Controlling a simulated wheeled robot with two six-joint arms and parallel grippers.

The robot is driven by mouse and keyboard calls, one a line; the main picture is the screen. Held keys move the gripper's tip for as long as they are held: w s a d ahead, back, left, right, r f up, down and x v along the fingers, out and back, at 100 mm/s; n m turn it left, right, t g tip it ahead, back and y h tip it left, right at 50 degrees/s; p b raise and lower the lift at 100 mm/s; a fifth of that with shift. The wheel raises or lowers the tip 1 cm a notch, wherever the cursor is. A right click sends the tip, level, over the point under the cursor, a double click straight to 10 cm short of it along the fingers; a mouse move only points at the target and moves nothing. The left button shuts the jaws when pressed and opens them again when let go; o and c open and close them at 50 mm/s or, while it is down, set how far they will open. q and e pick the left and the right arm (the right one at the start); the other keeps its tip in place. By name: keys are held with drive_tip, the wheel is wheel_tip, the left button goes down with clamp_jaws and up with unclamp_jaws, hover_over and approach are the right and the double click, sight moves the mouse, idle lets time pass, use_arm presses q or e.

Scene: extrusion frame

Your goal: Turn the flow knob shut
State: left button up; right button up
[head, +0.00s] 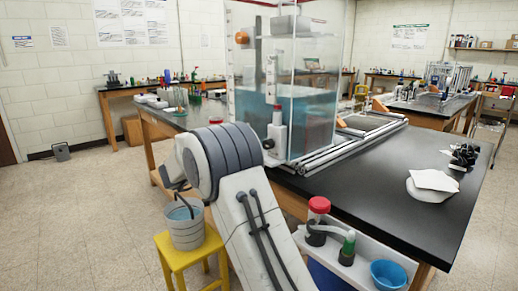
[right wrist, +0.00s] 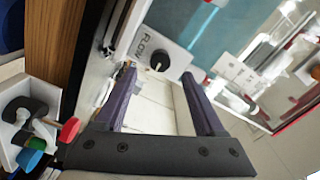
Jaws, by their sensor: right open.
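In the right wrist view, the flow knob (right wrist: 159,60) is a round black knob with a pale pointer mark. It sits on a white plate labelled FLOW, beside the teal water tank (right wrist: 215,40). My right gripper (right wrist: 163,85) is open and empty. Its two dark purple fingers point toward the plate, and the knob shows between and beyond their tips, apart from both. In the head view the clear tank (head: 312,115), part filled with blue water, stands on the bench. I cannot make out the knob or the right fingertips there. My left gripper is in neither view.
Metal rails (head: 345,150) run beside the tank. A bucket (head: 185,225) stands on a yellow stool (head: 185,255). A side tray holds a red-capped jar (head: 318,208) and blue bowl (head: 388,274).

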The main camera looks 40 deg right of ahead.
drive_tip(key=a, duration=0.5)
drive_tip(key=shift+s+a, duration=0.1)
drive_tip(key=shift+s, duration=0.15)
